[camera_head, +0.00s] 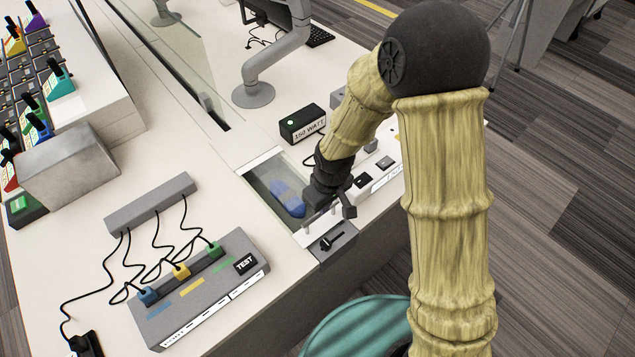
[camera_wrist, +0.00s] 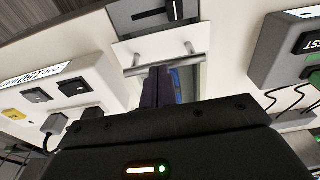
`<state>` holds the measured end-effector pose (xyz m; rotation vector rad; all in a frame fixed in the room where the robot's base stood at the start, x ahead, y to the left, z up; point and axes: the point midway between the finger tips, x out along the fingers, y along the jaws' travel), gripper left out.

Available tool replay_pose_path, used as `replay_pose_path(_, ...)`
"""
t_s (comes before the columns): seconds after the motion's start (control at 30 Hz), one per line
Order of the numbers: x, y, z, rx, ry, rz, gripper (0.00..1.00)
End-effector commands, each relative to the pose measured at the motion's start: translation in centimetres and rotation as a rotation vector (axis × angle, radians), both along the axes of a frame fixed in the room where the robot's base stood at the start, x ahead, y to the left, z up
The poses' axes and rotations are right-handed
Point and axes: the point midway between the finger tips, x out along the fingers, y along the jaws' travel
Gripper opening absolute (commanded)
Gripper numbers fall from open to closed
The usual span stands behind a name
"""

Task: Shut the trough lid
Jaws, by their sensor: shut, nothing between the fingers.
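My gripper (camera_head: 333,212) is over the front right of the trough beside the handle. In the wrist view, my gripper's dark fingers (camera_wrist: 158,76) are shut and empty, their tips close to the bar. I cannot tell whether they touch it.
A grey panel with a black latch (camera_head: 332,241) is in front of the lid. A grey test box (camera_head: 200,290) with cables stands left. A black "150 WATT" box (camera_head: 302,123) stands behind the trough, and switches (camera_head: 385,163) are to the right. A teal round object (camera_head: 355,325) is below the bench edge.

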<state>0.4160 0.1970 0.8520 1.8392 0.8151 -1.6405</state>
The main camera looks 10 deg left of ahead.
Motion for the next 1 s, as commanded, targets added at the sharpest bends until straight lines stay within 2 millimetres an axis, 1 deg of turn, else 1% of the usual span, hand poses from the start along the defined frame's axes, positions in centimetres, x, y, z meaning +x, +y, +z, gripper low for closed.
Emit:
replay_pose_path(0.03,0.1,0.1,1.1,0.001,-0.001,-0.001,0.0)
replay_pose_path(0.2,0.4,0.3,3.3,0.001,-0.002,-0.003,0.0)
replay_pose_path(0.23,0.3,0.2,3.5,0.002,-0.002,-0.004,0.0)
replay_pose_path(0.37,-0.6,-0.9,5.0,0.003,-0.004,-0.006,0.0)
replay_pose_path(0.7,-2.8,-3.1,9.8,0.001,-0.003,-0.002,0.0)
replay_pose_path(0.8,-3.3,-3.4,10.6,0.001,-0.002,0.0,0.0)
replay_pose_path(1.0,-3.5,-3.7,11.0,0.001,-0.001,0.001,0.0)
